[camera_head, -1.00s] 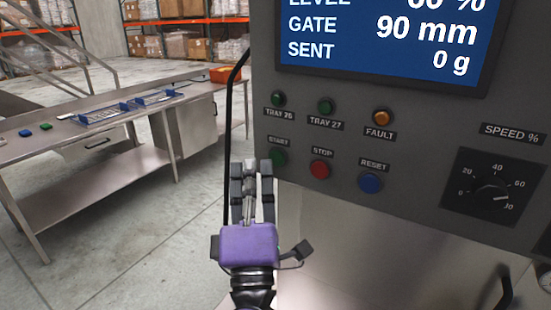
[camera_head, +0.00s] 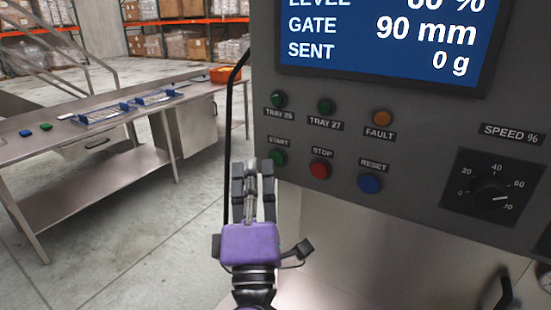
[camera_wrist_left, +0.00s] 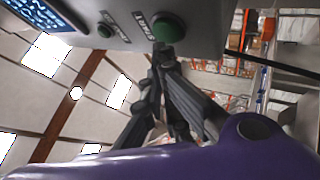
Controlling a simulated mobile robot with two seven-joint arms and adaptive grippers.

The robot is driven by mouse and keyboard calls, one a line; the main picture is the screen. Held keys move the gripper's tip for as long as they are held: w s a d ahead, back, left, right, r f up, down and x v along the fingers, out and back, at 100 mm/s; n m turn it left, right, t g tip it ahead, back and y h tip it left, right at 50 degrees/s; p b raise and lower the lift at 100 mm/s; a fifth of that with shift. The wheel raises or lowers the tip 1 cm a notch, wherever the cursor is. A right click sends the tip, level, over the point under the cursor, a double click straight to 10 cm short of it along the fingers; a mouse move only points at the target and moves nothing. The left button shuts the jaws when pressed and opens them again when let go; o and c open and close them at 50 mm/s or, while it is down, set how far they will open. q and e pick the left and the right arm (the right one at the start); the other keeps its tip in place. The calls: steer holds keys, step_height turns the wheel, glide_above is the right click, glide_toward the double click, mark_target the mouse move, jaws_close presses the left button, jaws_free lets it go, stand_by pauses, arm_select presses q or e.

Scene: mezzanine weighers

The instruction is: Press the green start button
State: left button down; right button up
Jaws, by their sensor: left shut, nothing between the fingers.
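The green start button (camera_head: 278,158) sits on the grey control panel (camera_head: 420,150) under the START label. It also shows in the left wrist view (camera_wrist_left: 168,27), at the top. My left gripper (camera_head: 252,168) is shut and empty, its fingertips just below and left of the button in the head view. In the left wrist view its fingertips (camera_wrist_left: 163,52) are close under the button; whether they touch it I cannot tell. My right gripper is not in view.
A speed knob (camera_head: 492,196) is further right. A metal bench (camera_head: 90,190) with blue trays stands at left. A black cable (camera_head: 229,130) hangs beside the panel.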

arm_select(q)
steer(key=shift+w+d, duration=0.15)
steer(key=shift+w, duration=0.1)
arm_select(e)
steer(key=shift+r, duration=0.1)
arm_select(q)
steer(key=shift+w+d, duration=0.25)
steer(key=shift+w, duration=0.05)
stand_by(0.7)
steer(key=shift+s, duration=0.1)
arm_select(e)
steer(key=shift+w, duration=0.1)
arm_select(q)
steer(key=shift+s+a+p, duration=0.35)
steer(key=shift+s+a, duration=0.15)
steer(key=shift+s, duration=0.1)
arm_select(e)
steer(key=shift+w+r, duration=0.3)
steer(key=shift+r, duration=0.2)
arm_select(q)
steer(key=s+a, duration=0.1)
steer(key=s, duration=0.1)
steer(key=s+a+p, duration=0.1)
steer(key=s+a, duration=0.1)
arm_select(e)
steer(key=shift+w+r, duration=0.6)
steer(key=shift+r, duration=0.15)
